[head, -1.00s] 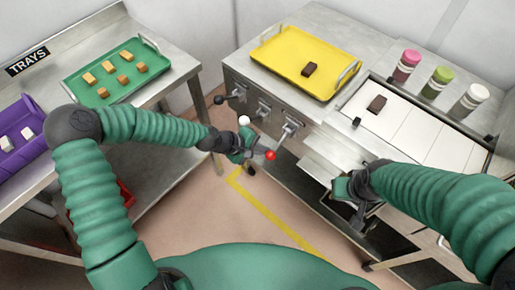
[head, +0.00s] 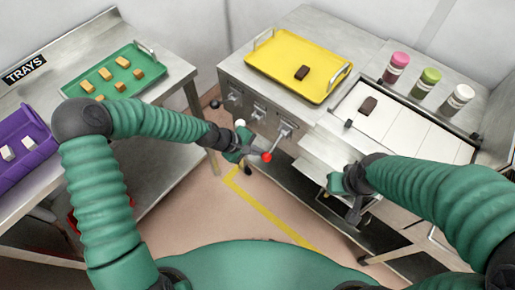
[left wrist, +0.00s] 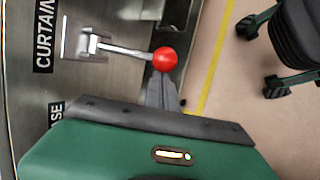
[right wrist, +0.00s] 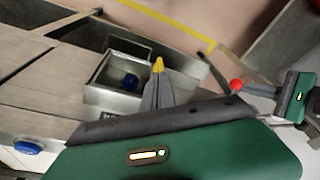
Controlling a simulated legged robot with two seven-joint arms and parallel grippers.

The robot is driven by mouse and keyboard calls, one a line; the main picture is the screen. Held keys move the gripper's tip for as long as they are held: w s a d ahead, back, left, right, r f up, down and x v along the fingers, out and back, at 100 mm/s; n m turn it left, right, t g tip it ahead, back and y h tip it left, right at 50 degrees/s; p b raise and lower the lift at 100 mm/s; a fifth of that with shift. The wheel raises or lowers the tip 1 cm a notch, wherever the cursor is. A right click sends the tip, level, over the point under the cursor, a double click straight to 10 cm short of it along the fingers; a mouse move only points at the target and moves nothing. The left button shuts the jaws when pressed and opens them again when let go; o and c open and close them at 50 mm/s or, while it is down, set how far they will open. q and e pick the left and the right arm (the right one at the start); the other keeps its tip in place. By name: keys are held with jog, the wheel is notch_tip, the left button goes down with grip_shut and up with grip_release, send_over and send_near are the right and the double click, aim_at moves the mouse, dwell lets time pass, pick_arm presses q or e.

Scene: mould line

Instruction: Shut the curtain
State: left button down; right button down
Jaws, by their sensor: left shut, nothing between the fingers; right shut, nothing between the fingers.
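A lever with a red ball knob (head: 267,157) sticks out from the machine's front panel. In the left wrist view the red knob (left wrist: 165,59) is on a metal rod, beside a black label reading "CURTAIN" (left wrist: 45,35). My left gripper (head: 254,154) is shut and empty, its fingertips (left wrist: 162,84) right by the knob; whether they touch it I cannot tell. My right gripper (head: 352,207) is shut and empty, low in front of the machine's right part. Its fingertips (right wrist: 157,75) show beside a small yellow tip. I cannot make out the curtain itself.
Levers with a white knob (head: 240,123) and a black knob (head: 215,104) are left of the red one. A yellow tray (head: 262,67) lies on top. A metal box (right wrist: 112,98) is close to my right gripper. The trays table (head: 178,75) stands left.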

pick_arm(q)
notch_tip(320, 180, up, 9)
jog(key=n+g+y+p, duration=0.1)
jog(key=g+y+p, duration=0.3)
jog(key=p, duration=0.8)
jog(key=shift+w+d+g+y, duration=0.3)
jog(key=shift+d+g, duration=0.05)
jog(key=shift+g, duration=0.85)
jog(key=shift+r+p, duration=0.65)
jog(key=shift+r, duration=0.05)
